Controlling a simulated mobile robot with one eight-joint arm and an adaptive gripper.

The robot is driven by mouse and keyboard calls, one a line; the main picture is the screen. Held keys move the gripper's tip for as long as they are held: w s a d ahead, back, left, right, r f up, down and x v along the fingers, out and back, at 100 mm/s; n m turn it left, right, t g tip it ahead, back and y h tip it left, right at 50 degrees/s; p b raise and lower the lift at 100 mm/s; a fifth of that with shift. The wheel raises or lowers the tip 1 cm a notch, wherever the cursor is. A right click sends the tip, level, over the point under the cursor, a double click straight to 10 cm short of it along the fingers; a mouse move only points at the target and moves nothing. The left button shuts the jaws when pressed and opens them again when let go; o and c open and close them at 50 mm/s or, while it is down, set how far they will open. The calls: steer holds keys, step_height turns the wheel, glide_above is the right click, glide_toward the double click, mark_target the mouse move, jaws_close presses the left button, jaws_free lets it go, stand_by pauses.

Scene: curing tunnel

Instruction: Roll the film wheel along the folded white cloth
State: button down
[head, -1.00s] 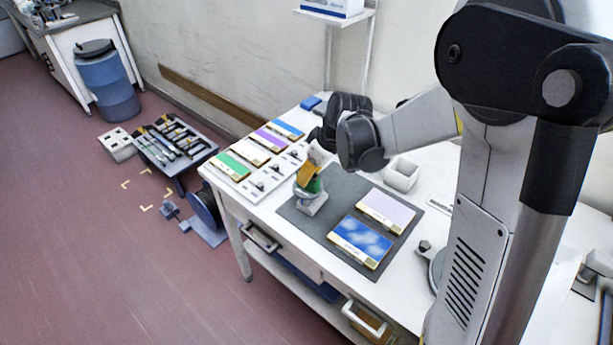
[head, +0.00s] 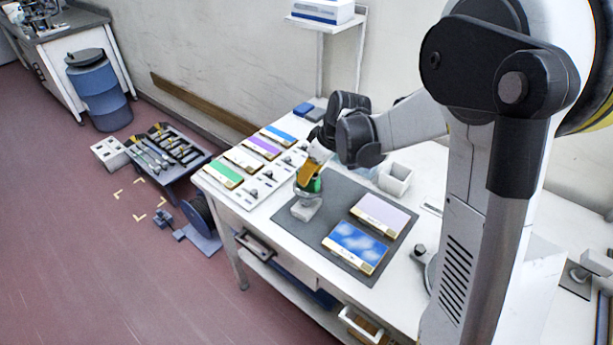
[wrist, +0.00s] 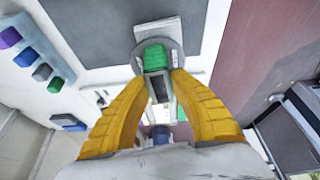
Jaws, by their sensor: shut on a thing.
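My gripper (wrist: 160,80) has its yellow fingers closed on the film wheel (wrist: 155,57), which shows a green middle and a grey round rim in the wrist view. In the head view my gripper (head: 311,174) holds the wheel (head: 311,185) upright near the left part of the dark mat. The folded white cloth (head: 305,209) lies on the mat just below the wheel. It also shows beyond the wheel in the wrist view (wrist: 158,28). I cannot tell whether wheel and cloth touch.
The dark mat (head: 318,232) also bears a lilac panel (head: 381,214) and a blue cloud-patterned panel (head: 355,246). A white open box (head: 395,180) stands behind it. A rack with coloured panels (head: 262,193) lies to the left. The mat's front left is bare.

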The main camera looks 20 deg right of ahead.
steer(key=shift+w+d, duration=0.8)
steer(key=shift+d, duration=0.15)
steer(key=shift+r, duration=0.1)
steer(key=shift+r+p, duration=0.6)
steer(key=shift+r, duration=0.35)
steer(key=shift+s+a, duration=1.05)
steer(key=shift+a, duration=0.25)
steer(key=shift+s+a, duration=1)
steer(key=shift+a, duration=0.25)
steer(key=shift+f+b, duration=1)
steer(key=shift+f, duration=0.1)
